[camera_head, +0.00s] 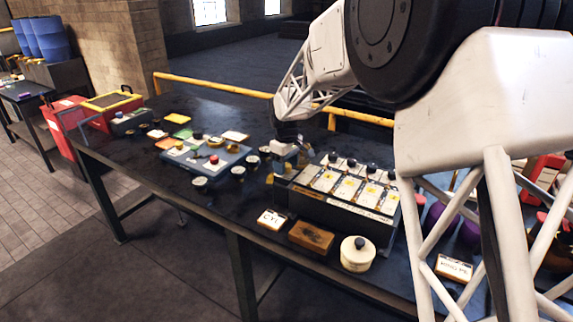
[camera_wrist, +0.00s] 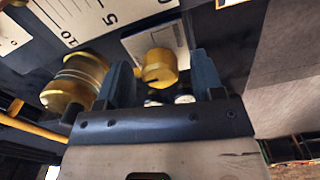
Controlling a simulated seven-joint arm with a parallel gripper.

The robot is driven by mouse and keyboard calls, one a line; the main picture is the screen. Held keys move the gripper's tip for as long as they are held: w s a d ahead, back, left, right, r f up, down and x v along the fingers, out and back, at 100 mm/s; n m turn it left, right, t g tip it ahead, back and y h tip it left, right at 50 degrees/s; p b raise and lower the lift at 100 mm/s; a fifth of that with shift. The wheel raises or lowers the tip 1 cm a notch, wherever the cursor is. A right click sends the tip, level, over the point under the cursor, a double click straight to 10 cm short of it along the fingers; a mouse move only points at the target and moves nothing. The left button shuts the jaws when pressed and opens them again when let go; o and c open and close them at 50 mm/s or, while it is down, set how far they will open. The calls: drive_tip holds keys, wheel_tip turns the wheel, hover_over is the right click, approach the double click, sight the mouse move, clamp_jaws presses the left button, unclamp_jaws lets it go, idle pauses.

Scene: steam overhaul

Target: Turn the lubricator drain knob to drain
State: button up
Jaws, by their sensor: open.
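The lubricator appears to be the long dark box (camera_head: 328,212) with pale panels and black knobs on top, in the head view. My gripper (camera_head: 290,158) is at its left end, and the contact there is too small to make out. In the wrist view my gripper (camera_wrist: 164,84) is open, its two blue-grey fingers apart. A small slotted brass knob (camera_wrist: 158,66) shows between the fingers, in front of a pale plate. I cannot tell whether the fingers touch it. A larger brass cylinder (camera_wrist: 76,82) is outside the left finger. No drain marking is readable.
A white scale plate (camera_wrist: 105,15) with numbers is above the fingers. A blue-grey tray (camera_head: 205,160) with coloured pieces lies left of the box. A sign card (camera_head: 271,219), a brown block (camera_head: 311,236) and a cream lidded pot (camera_head: 357,253) stand in front.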

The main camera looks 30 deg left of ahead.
drive_tip(key=c, duration=0.9)
drive_tip(key=shift+m, duration=0.3)
drive_tip(key=m, duration=0.8)
drive_tip(key=shift+m, duration=0.4)
drive_tip(key=m, duration=0.8)
drive_tip(key=shift+r+m, duration=0.1)
drive_tip(key=shift+m, duration=0.2)
